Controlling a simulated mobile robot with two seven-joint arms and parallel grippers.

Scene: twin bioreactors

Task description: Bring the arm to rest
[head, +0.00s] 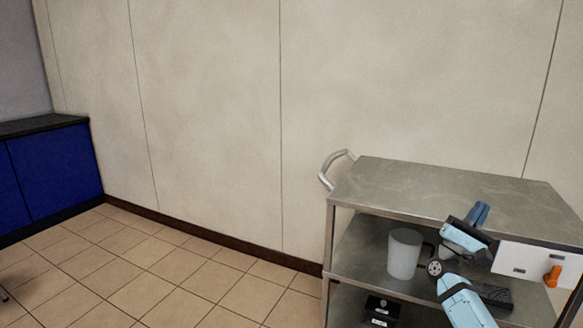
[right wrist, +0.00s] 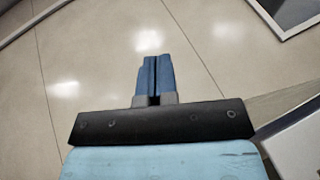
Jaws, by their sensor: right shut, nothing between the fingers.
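My right gripper (head: 481,212) shows at the lower right of the head view, in front of the metal cart. Its blue fingers point up and lie over the cart's top shelf in the picture. My light blue right arm comes in from the bottom right of the head view. My left gripper is in neither view.
A metal cart (head: 440,185) with a bare top stands by the wall (head: 210,110). A white cylindrical container (head: 404,254) is on its middle shelf, a black device (head: 381,310) lower down. A blue cabinet (head: 50,172) stands far left. Tiled floor (head: 150,265) between is clear.

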